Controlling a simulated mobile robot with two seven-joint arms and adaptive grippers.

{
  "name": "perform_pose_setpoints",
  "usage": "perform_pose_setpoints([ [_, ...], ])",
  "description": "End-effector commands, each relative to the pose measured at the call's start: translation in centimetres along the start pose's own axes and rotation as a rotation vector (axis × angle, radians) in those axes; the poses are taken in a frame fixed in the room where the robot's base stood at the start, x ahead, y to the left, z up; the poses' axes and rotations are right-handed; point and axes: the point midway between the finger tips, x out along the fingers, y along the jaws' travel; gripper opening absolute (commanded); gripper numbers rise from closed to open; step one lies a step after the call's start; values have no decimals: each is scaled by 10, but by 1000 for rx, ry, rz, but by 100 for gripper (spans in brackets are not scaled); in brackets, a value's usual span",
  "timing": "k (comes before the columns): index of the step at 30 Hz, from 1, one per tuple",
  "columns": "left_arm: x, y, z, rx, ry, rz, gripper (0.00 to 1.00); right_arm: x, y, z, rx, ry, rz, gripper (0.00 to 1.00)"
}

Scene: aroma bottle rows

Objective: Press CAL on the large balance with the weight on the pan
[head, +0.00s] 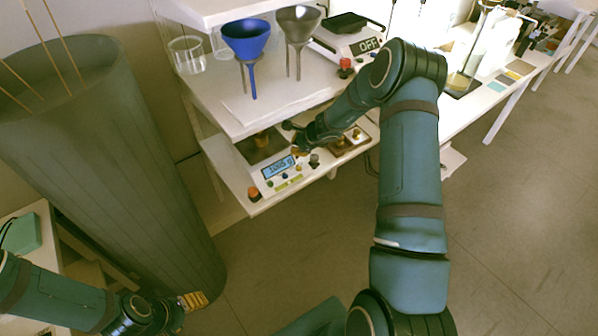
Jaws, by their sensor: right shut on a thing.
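A white balance (266,193) with a lit blue display (279,167) stands on the lower shelf. A brass-coloured weight (262,139) appears to stand on its dark pan (268,152). Small buttons and yellow-green labels (289,183) sit below the display; I cannot read which is CAL. My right gripper (299,146) is low over the back right of this balance, shut on a small orange-brown thing, mostly hidden by the fingers. My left gripper (185,305) is at the lower left, away from the balance; its jaws are unclear beside a yellowish striped thing (194,300).
A second balance (350,38) reading OFF stands on the upper shelf. Blue (246,38) and grey (298,25) funnels and a glass beaker (187,55) stand nearby. A brown weight box (349,142) lies right of the lower balance. A tall grey bin (110,150) fills the left.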

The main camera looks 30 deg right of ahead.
Motion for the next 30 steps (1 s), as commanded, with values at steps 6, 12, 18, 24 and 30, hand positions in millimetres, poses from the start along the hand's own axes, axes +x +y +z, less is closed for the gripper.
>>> perform_pose_setpoints([
  [6,28,-10,0,3,4,0,63,28,15,-15,-1,0,0,0],
  [12,45,-17,-2,4,14,0,63,41,22,-22,0,-1,0,0],
  [18,47,-18,-3,5,17,-1,63,42,22,-22,0,-1,0,0],
  [24,46,-17,-3,5,17,0,63,42,22,-22,0,-1,0,5],
  [30,46,-17,-3,5,17,0,63,42,22,-22,0,-1,0,0],
])
